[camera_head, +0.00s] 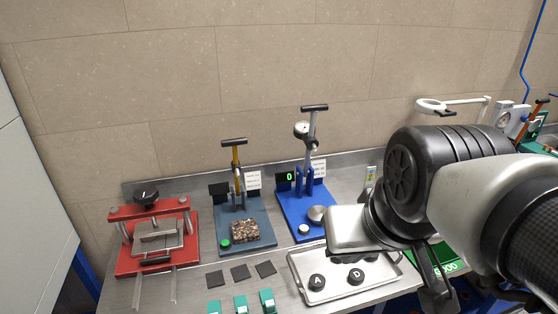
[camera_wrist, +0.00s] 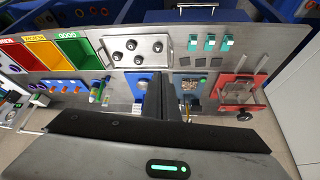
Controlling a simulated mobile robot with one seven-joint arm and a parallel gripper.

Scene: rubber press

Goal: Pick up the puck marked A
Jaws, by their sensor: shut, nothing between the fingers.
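The puck marked A (camera_head: 317,281) is a small dark disc with a light letter. It lies in the front left of a shallow metal tray (camera_head: 293,270). A puck marked D (camera_head: 356,275) lies to its right. In the wrist view the tray (camera_wrist: 113,80) holds several dark pucks, their letters too small to read. My gripper (camera_wrist: 168,78) is shut and empty, apart from the tray and its pucks. Its fingers cover part of the blue press in the wrist view. In the head view my arm hides the tray's back right part.
A red press (camera_head: 135,262), a grey-blue press (camera_head: 254,210) with a speckled block (camera_head: 245,231), and a blue press (camera_head: 290,218) stand along the bench. Green-topped parts (camera_head: 240,303) and dark squares (camera_head: 240,272) lie at the front.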

